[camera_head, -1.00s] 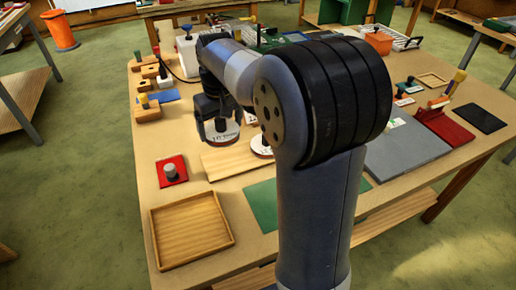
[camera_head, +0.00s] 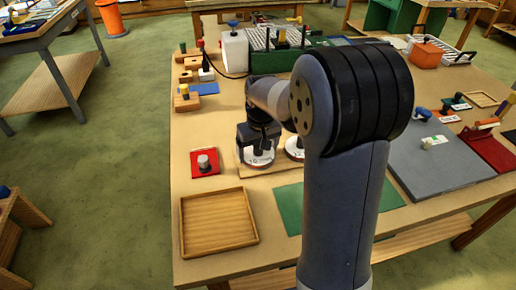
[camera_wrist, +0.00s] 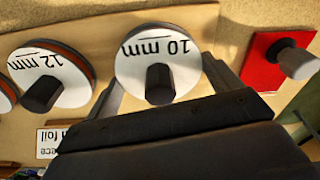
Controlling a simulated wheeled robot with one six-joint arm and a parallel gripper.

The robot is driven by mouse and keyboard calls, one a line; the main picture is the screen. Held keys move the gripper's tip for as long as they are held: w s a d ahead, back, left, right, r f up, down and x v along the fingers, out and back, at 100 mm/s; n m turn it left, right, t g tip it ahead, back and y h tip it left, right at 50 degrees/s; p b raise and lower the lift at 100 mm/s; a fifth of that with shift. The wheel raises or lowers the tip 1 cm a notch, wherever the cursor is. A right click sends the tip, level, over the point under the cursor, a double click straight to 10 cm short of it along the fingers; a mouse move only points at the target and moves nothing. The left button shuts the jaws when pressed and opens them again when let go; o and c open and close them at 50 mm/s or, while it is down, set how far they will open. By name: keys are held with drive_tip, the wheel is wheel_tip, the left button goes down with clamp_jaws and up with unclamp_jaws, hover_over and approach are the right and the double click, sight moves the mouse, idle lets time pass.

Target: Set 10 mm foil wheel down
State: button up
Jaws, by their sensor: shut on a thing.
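The 10 mm foil wheel (camera_wrist: 160,52) is a white-faced disc with a dark knob, labelled "10 mm" in the wrist view. My gripper (camera_wrist: 163,84) is shut on it, with one finger on each side. In the head view the wheel (camera_head: 257,159) is at the left part of the light wooden board (camera_head: 262,170), under my gripper (camera_head: 257,148). I cannot tell if it touches the board. The 12 mm foil wheel (camera_wrist: 57,72), with a copper-coloured rim, is beside it and apart; it also shows in the head view (camera_head: 294,153), partly behind my arm.
A red pad with a grey knob (camera_head: 204,162) is just left of the wheel. An empty wooden tray (camera_head: 218,222) lies in front, a green mat (camera_head: 289,208) to its right. Wooden blocks (camera_head: 187,102) stand behind on the left. My arm hides the table's middle.

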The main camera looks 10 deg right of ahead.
drive_tip(key=o, duration=0.8)
drive_tip(key=shift+f, duration=0.1)
drive_tip(key=shift+c, duration=0.2)
drive_tip(key=r, duration=0.4)
drive_tip(key=s+r, duration=0.1)
drive_tip(key=r, duration=0.7)
drive_tip(key=shift+s+d+r, duration=0.1)
drive_tip(key=shift+s+d, duration=0.05)
drive_tip(key=shift+s, duration=0.05)
